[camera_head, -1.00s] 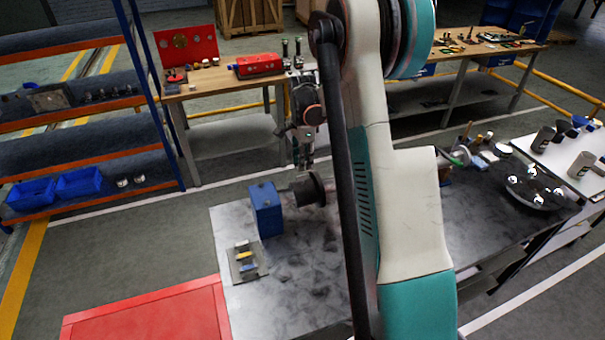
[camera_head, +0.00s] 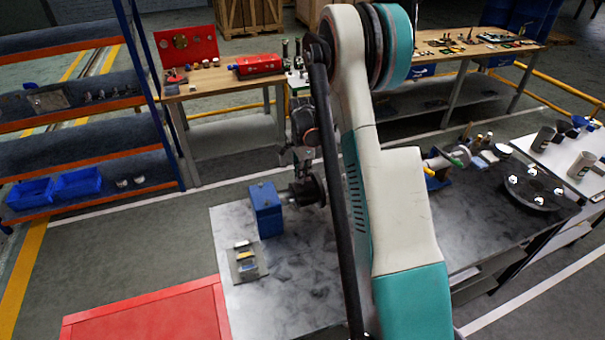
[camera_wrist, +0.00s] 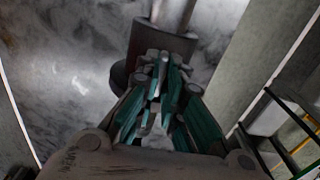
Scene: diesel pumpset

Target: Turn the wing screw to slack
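My gripper (camera_head: 302,166) is over the right end of a dark round part (camera_head: 308,190) in the head view. That part sits on a shaft beside a blue block (camera_head: 266,208) on the grey bench. In the wrist view my gripper (camera_wrist: 163,68) points at a dark block-like part (camera_wrist: 163,40) with a pale shaft (camera_wrist: 172,12) beyond it. The fingertips look close together, at or just above the part. I cannot make out the wing screw; the fingers may cover it. Whether they touch or grip anything is unclear.
The marbled grey bench (camera_head: 290,285) has free room in front of the blue block. A small plate with bits (camera_head: 247,262) lies there. A red cabinet (camera_head: 150,315) stands at front left. A round dark disc with shiny knobs (camera_head: 538,187) is at the right.

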